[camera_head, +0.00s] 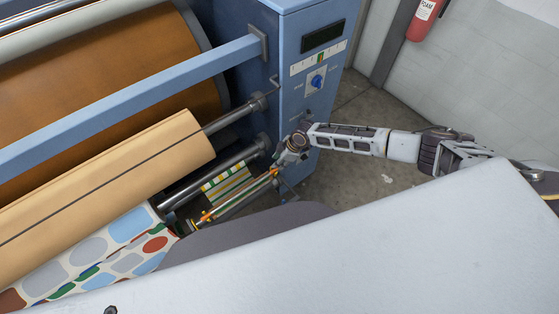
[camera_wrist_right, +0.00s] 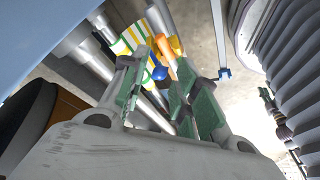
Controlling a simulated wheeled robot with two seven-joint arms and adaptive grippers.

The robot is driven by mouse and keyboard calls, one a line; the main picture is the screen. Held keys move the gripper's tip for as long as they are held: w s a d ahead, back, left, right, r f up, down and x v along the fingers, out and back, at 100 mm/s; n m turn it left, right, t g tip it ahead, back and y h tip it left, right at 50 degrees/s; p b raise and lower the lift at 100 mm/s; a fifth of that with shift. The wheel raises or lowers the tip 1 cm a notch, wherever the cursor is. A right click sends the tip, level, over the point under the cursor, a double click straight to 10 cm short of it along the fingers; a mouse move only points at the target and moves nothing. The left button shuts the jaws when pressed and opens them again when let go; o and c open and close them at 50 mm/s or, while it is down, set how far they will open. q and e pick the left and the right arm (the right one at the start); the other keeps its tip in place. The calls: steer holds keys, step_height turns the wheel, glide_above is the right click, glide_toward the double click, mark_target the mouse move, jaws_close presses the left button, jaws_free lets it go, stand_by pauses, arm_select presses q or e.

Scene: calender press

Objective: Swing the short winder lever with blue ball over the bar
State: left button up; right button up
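A blue ball (camera_wrist_right: 159,73) shows in the right wrist view, between the fingers of my right gripper (camera_wrist_right: 160,64). The fingers stand apart with green pads; I see no clear contact with the ball. The lever's stem is mostly hidden by the fingers and orange-yellow parts (camera_wrist_right: 166,46). In the head view my right gripper (camera_head: 287,158) is at the machine's lower side, by the end of a thin orange bar (camera_head: 236,196); the ball cannot be made out there. Which bar the task means is not certain. My left gripper is out of view.
The blue machine cabinet (camera_head: 290,90) with a knob (camera_head: 317,81) stands just behind the gripper. A tan roll (camera_head: 110,180), steel shafts (camera_head: 235,158) and a patterned web (camera_head: 105,255) lie to the left. A small blue-ended rod (camera_wrist_right: 224,73) stands right of the fingers. Bare floor is at right.

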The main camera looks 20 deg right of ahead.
jaws_close()
